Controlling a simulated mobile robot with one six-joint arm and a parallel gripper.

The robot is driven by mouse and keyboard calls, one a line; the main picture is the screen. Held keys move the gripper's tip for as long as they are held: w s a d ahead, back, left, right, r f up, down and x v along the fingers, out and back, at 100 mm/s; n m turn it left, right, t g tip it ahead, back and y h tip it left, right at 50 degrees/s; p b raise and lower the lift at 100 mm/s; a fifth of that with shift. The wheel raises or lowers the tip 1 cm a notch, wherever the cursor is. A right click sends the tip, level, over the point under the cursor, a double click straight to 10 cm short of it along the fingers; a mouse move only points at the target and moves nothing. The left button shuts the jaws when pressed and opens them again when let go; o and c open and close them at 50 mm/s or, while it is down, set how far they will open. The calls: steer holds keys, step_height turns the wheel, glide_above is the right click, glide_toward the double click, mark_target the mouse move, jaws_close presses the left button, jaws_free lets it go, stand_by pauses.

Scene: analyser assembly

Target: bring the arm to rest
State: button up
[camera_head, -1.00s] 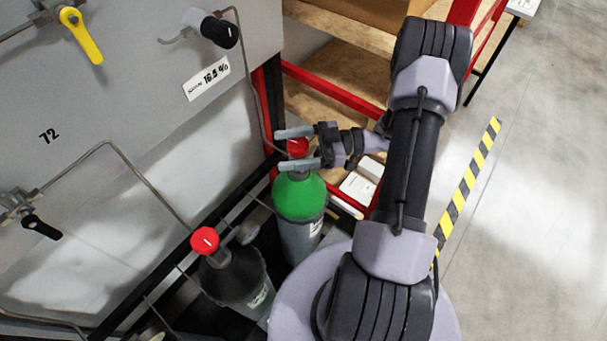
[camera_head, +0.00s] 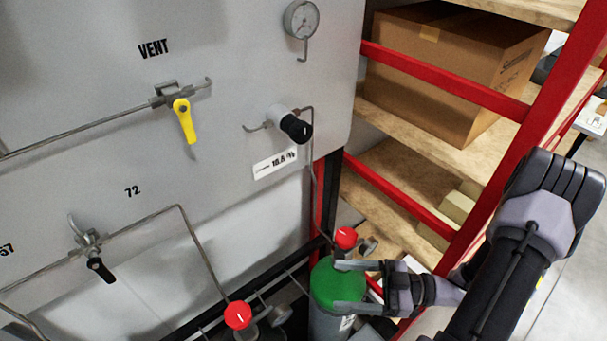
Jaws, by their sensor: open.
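My gripper (camera_head: 345,285) is at the lower right of the head view, its two grey fingers apart and pointing left. The fingers lie in front of the green-topped gas cylinder (camera_head: 325,284), just below its red valve knob (camera_head: 345,238). I cannot tell whether the fingers touch the cylinder. Nothing shows held between them. My arm reaches in from the right edge and bends back toward the gripper.
A grey panel with a yellow-handled vent valve (camera_head: 184,120), a black knob (camera_head: 296,127) and a gauge (camera_head: 301,19) stands at left. A second red knob (camera_head: 238,315) is at the bottom. A red-framed shelf holds a cardboard box (camera_head: 450,70) behind my arm.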

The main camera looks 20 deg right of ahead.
steer(key=w+d+r+m+t+h, duration=0.2)
steer(key=w+d+h, duration=0.25)
steer(key=w, duration=0.45)
steer(key=w+d+r+m+t+h, duration=0.1)
steer(key=w+d+r+m+h, duration=0.15)
steer(key=w+h, duration=0.5)
steer(key=w+d+r+m+h, duration=0.2)
steer(key=r+m+h, duration=0.1)
steer(key=r, duration=0.4)
steer(key=w+d+r+m+h, duration=0.1)
steer(key=r+m+h, duration=0.2)
steer(key=r, duration=0.3)
steer(key=s+a+r+m+g+y, duration=0.1)
steer(key=s+a+r+m+y, duration=0.15)
steer(key=s+a, duration=0.75)
steer(key=s+a+r+m+g+y, duration=0.15)
steer(key=s+a+r+m, duration=0.25)
steer(key=s+a, duration=0.6)
step_height(320, 180, down, 9)
steer(key=s+g+b, duration=0.2)
steer(key=b, duration=0.3)
steer(key=shift+s+m, duration=0.3)
steer(key=shift+s, duration=0.05)
